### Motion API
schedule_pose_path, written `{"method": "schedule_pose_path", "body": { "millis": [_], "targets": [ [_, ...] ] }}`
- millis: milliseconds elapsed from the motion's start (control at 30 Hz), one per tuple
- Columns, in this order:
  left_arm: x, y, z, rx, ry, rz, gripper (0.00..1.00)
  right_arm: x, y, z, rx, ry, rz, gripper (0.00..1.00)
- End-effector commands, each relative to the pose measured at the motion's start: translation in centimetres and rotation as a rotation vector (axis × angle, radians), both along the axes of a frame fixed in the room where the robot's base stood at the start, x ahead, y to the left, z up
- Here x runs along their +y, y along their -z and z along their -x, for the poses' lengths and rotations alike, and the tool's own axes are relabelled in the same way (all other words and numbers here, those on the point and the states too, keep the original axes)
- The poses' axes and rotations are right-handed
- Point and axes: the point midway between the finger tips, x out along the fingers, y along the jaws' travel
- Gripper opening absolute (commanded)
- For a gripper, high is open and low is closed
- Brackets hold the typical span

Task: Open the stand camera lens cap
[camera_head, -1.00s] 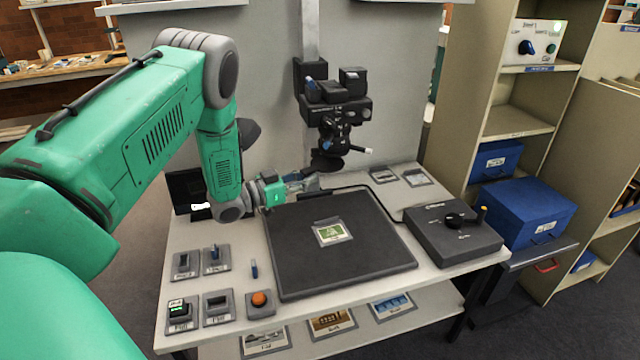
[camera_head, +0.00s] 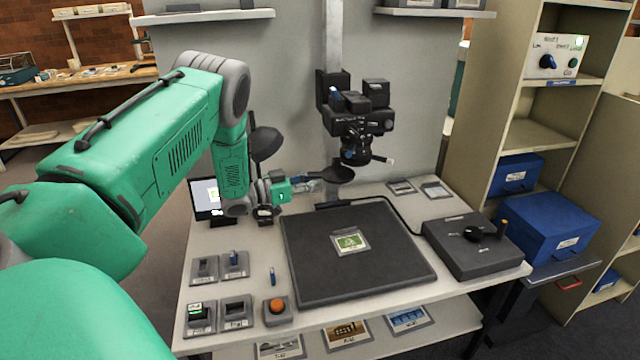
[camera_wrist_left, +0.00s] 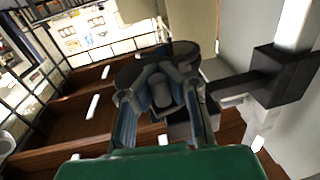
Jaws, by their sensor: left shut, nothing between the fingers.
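The stand camera (camera_head: 362,118) is a black unit on a vertical column behind the table. A dark, round lens cap (camera_head: 341,173) shows just below it and to its left. My left gripper (camera_head: 316,186) is shut and empty, its tip close to the left edge of the cap; I cannot tell whether they touch. In the left wrist view my left gripper (camera_wrist_left: 161,92) points at a dark round shape (camera_wrist_left: 140,70), which seems to be the cap and is partly hidden by the fingers. My right gripper is not in view.
A black board (camera_head: 310,270) with a green card (camera_head: 350,241) lies below the camera. A control box with a dial (camera_head: 465,260) stands to its right. Small switches and an orange button (camera_head: 277,306) are at front left. A dark lamp (camera_head: 263,143) stands behind my arm.

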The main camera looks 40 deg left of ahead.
Motion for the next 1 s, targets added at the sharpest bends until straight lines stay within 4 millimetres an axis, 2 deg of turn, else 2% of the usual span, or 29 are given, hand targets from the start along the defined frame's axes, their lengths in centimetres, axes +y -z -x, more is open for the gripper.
{"method": "schedule_pose_path", "body": {
  "millis": [33,433,533,833,1000],
  "targets": [
    [0.5,0.6,0.8,0.016,-0.008,0.001,0.00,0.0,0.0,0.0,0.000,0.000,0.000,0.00],
    [0.6,0.7,0.8,0.017,-0.009,0.001,0.00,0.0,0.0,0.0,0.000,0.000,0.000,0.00],
    [0.5,0.6,0.8,0.016,-0.008,0.001,0.34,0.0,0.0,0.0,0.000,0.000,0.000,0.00],
    [0.2,0.5,0.1,0.013,-0.005,-0.001,0.34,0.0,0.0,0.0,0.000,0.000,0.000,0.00],
    [0.7,0.3,1.2,0.012,-0.007,-0.001,0.34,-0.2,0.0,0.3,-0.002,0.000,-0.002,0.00]
  ]
}}
